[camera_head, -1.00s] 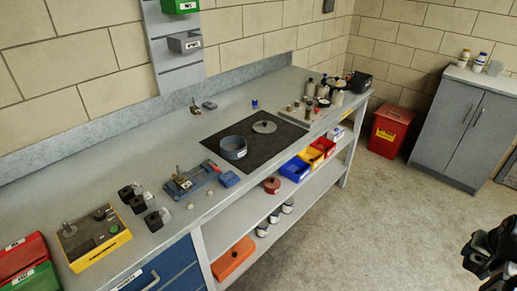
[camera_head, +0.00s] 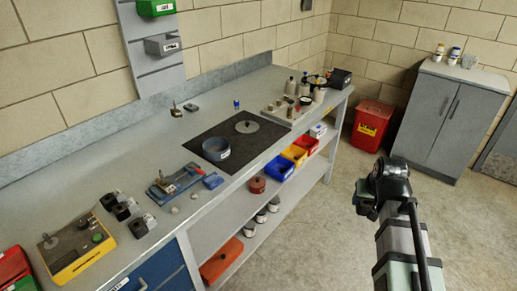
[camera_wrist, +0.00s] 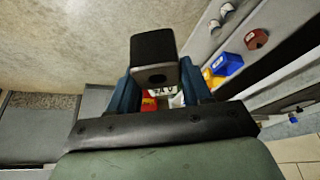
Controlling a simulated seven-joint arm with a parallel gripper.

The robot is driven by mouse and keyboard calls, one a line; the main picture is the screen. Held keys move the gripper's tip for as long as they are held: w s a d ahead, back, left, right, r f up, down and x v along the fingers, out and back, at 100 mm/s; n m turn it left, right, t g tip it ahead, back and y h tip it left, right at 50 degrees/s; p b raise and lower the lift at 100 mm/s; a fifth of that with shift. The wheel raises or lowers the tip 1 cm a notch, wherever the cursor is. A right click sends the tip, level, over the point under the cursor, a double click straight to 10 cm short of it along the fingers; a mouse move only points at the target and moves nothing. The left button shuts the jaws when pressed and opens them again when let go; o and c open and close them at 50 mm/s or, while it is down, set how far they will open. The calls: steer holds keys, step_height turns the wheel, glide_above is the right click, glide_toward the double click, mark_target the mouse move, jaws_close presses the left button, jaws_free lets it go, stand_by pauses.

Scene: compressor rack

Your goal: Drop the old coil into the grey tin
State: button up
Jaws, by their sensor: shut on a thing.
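My gripper (camera_wrist: 158,90) is shut on a black block-shaped coil (camera_wrist: 153,52) with a round hole in its near face. The coil sits between the two blue fingers in the wrist view. In the head view, my arm is at the right, over the floor in front of the bench, and the held coil cannot be made out there. The round grey-blue tin (camera_head: 216,149) stands open on the dark mat on the bench, well to the left of my arm. Similar black blocks (camera_head: 125,209) stand at the bench's near left.
A grey lid (camera_head: 247,127) lies on the dark mat behind the tin. A blue vise-like fixture (camera_head: 175,181) is left of the mat. Bottles and small parts (camera_head: 295,105) crowd the bench's far end. Yellow and blue bins (camera_head: 294,154) fill the shelf below. A red bin (camera_head: 371,120) stands on the floor.

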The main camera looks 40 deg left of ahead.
steer(key=s+a+r+n+g+y, duration=0.1)
steer(key=s+a+r+n, duration=0.2)
steer(key=a, duration=1.2)
steer(key=s+a+r+n, duration=0.1)
steer(key=s+a+r, duration=0.3)
steer(key=a, duration=1.1)
steer(key=s+a+r+n+g+y, duration=0.1)
steer(key=s+a+r+n, duration=0.35)
steer(key=a, duration=1.05)
steer(key=w+a+m, duration=0.1)
steer(key=a+m, duration=0.1)
steer(key=a, duration=0.3)
steer(key=w+a+r+m+t, duration=0.1)
steer(key=w+a+m, duration=0.1)
steer(key=a, duration=0.3)
steer(key=shift+r+m+h, duration=0.3)
steer(key=shift+m+h, duration=0.1)
steer(key=shift+m, duration=0.05)
steer(key=shift+a+f, duration=0.1)
steer(key=shift+f, duration=2.75)
steer(key=o, duration=1.3)
steer(key=shift+c, duration=0.2)
